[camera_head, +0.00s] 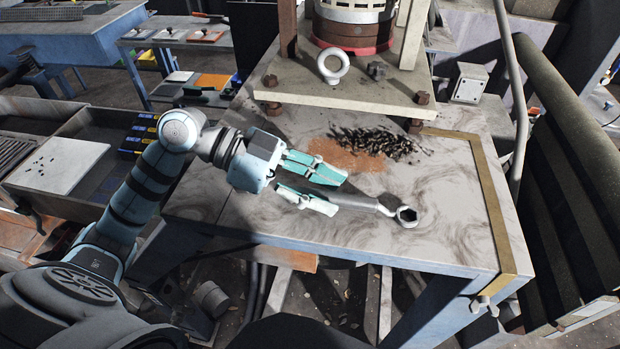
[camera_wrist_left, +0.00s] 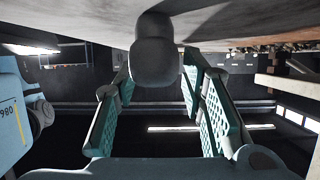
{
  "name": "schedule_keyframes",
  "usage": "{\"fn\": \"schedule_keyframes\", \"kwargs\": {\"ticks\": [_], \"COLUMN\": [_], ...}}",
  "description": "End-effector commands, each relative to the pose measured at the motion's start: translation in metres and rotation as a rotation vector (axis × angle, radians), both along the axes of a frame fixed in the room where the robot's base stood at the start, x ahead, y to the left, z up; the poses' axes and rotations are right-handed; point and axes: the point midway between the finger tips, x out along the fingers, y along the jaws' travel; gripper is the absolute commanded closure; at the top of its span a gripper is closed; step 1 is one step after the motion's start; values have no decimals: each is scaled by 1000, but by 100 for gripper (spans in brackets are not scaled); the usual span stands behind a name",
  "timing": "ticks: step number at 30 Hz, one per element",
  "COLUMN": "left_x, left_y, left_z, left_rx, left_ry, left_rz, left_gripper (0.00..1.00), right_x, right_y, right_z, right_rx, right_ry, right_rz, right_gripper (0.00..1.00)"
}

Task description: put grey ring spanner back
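The grey ring spanner (camera_head: 406,214) lies on the worktable, its ring end to the right and its handle (camera_head: 360,201) running left behind my lower finger. My left gripper (camera_head: 340,193) has its teal fingers spread at the handle. In the left wrist view, a dark grey rounded piece (camera_wrist_left: 155,50), apparently the spanner's handle, shows between the two open fingers of the left gripper (camera_wrist_left: 156,78). I cannot tell if either finger touches it. My right gripper is not in view.
The worktable (camera_head: 450,235) has a brass-coloured strip (camera_head: 490,205) along its right side. A pile of dark chips (camera_head: 375,142) lies behind the spanner. A raised plate (camera_head: 350,98) carries an eye bolt (camera_head: 333,67). The tabletop around the ring end is clear.

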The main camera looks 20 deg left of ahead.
Motion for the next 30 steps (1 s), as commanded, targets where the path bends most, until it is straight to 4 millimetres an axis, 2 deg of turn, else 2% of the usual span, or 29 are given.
{"fn": "schedule_keyframes", "kwargs": {"ticks": [1, 5, 12, 22, 25, 30], "left_x": [0, -3, -12, -21, -24, -26], "left_y": [0, 13, 54, 98, 105, 108], "left_z": [5, 5, 19, 29, 36, 46], "left_rx": [0, 6, 10, 9, 3, 1], "left_ry": [-1, 0, 4, 2, 3, -1], "left_rz": [0, 0, 3, 5, 2, 0], "left_gripper": [63, 63, 63, 63, 63, 63], "right_x": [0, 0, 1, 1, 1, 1], "right_y": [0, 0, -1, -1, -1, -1], "right_z": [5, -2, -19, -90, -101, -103], "right_rx": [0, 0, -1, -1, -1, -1], "right_ry": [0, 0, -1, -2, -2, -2], "right_rz": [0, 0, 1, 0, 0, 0], "right_gripper": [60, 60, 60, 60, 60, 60]}}
